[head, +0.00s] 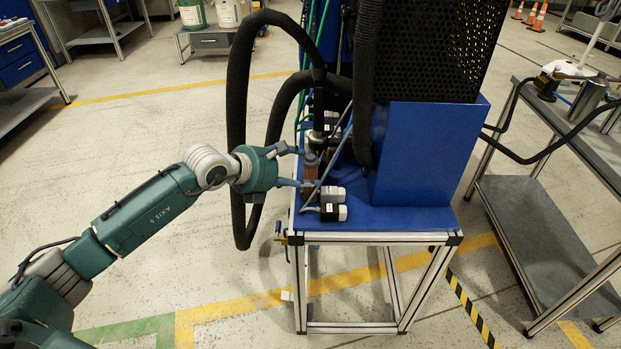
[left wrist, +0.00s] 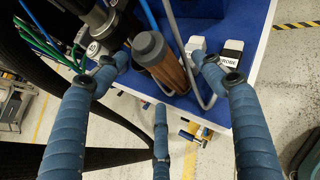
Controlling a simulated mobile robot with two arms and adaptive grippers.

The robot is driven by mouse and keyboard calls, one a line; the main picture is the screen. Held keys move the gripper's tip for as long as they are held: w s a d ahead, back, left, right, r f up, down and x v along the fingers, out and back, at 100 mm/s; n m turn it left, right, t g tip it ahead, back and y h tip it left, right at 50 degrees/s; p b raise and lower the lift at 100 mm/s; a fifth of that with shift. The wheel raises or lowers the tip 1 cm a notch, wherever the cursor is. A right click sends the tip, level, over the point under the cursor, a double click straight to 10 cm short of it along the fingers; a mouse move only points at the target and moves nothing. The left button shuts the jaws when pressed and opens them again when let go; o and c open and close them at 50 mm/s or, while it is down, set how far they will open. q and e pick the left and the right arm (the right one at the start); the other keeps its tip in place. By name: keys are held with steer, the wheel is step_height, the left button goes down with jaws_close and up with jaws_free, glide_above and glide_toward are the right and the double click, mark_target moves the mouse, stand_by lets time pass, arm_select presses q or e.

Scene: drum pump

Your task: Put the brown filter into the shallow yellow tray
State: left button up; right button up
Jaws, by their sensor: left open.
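The brown filter (head: 311,176), a ribbed brown cylinder with a dark grey cap, stands on the blue pump frame beside the black hose. It also shows in the left wrist view (left wrist: 168,68), between the spread fingers. My left gripper (head: 303,167) is open and reaches in from the left, with its blue fingers on either side of the filter. I cannot tell whether any finger touches it. The shallow yellow tray is not visible in either view. My right gripper is not in view.
Two small white-and-black boxes (head: 333,202) and bent metal pipes stand close to the filter. Thick black hoses (head: 238,110) hang left of the blue pump housing (head: 425,150). A grey cart (head: 550,230) stands at the right.

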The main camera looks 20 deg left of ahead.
arm_select(q)
steer(key=p+x, duration=0.1)
steer(key=x, duration=0.3)
steer(key=shift+w+f, duration=0.1)
steer(key=shift+w, duration=0.15)
steer(key=shift+c, duration=0.5)
steer(key=c, duration=1.3)
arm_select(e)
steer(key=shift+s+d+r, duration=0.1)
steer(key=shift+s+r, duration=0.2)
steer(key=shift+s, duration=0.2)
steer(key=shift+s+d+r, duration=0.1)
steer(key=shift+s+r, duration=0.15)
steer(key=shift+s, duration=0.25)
